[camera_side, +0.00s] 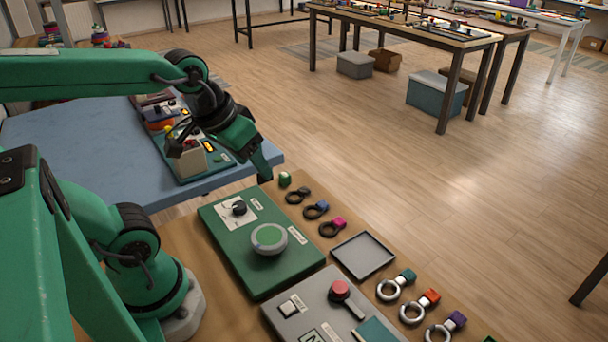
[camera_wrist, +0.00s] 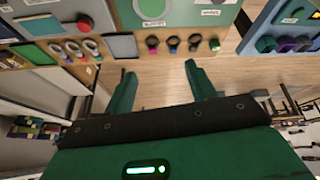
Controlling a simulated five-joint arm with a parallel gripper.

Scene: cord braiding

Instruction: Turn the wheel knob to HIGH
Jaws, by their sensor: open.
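The wheel knob (camera_side: 268,238) is a large round grey dial with a green face on a green panel (camera_side: 222,238). It shows at the top edge of the wrist view (camera_wrist: 150,8), partly cut off. Its setting and the small labels cannot be read. A smaller black knob (camera_side: 239,208) sits on a white plate on the same panel. My gripper (camera_side: 264,176) is in the air beyond the panel's far end, apart from the wheel knob. In the wrist view my gripper (camera_wrist: 162,84) has its two green fingers spread, with nothing between them.
Dark rings with coloured tabs (camera_side: 316,209) lie along the panel's right side. A shallow grey tray (camera_side: 363,255) and a grey panel with a red-topped lever (camera_side: 340,289) are nearer. A blue table (camera_side: 70,155) holds another device panel (camera_side: 215,165). Open floor lies to the right.

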